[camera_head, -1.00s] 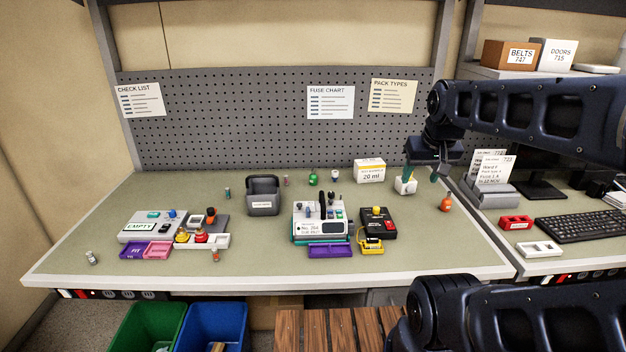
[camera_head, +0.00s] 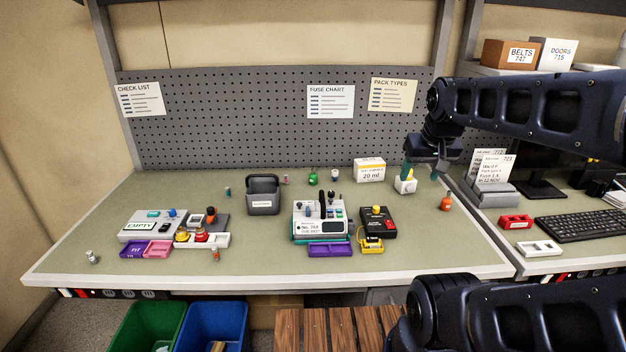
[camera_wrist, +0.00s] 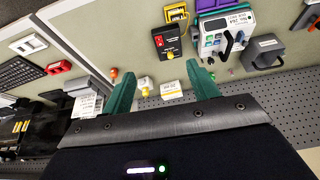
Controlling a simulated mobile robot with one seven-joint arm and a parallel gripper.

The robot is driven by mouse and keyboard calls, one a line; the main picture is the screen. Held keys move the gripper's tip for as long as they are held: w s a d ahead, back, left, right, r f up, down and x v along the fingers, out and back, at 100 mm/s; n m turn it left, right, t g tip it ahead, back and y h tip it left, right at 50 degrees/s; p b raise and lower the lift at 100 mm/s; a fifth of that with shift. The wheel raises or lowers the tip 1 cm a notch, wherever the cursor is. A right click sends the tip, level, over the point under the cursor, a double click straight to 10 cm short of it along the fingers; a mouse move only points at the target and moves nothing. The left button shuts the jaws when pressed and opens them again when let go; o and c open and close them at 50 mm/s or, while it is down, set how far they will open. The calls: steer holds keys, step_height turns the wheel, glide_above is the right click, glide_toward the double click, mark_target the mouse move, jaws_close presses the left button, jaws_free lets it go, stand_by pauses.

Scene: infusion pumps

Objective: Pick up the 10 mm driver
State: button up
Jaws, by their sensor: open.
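No size marking is readable, so I cannot tell for certain which thing is the 10 mm driver. A small yellow-topped piece (camera_head: 410,177) stands in a white block-like holder (camera_head: 401,187) at the back right of the bench. It also shows in the wrist view (camera_wrist: 144,91), between and beyond my fingers. My gripper (camera_head: 421,174) has two green fingers spread apart with nothing between them. It hangs just above and right of the white holder in the head view. In the wrist view my gripper (camera_wrist: 158,74) is open and empty.
A small orange item (camera_head: 446,204) stands right of the holder, and a white carton (camera_head: 369,170) left of it. The pegboard (camera_head: 240,120) rises behind.

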steer(key=w+a+r+m+g, duration=0.1)
steer(key=w+r+m, duration=0.15)
steer(key=w, duration=0.45)
steer(key=w+a+r+m, duration=0.2)
steer(key=w+m, duration=0.1)
steer(key=w, duration=0.5)
steer(key=m+g, duration=0.4)
steer(key=m, duration=1.1)
glide_above(313, 174)
steer(key=f, duration=2.3)
steer(key=shift+w+a+f, duration=0.1)
steer(key=shift+w+f, duration=0.1)
steer(key=shift+w, duration=0.2)
steer(key=shift+w+a+f, duration=0.1)
steer(key=shift+f, duration=0.1)
step_height(313, 174, down, 5)
steer(key=shift+f, duration=0.2)
steer(key=shift+s+d+f, duration=0.1)
steer(key=shift+f, duration=1.25)
steer(key=shift+s+d+f, duration=0.1)
steer(key=shift+f, duration=1.2)
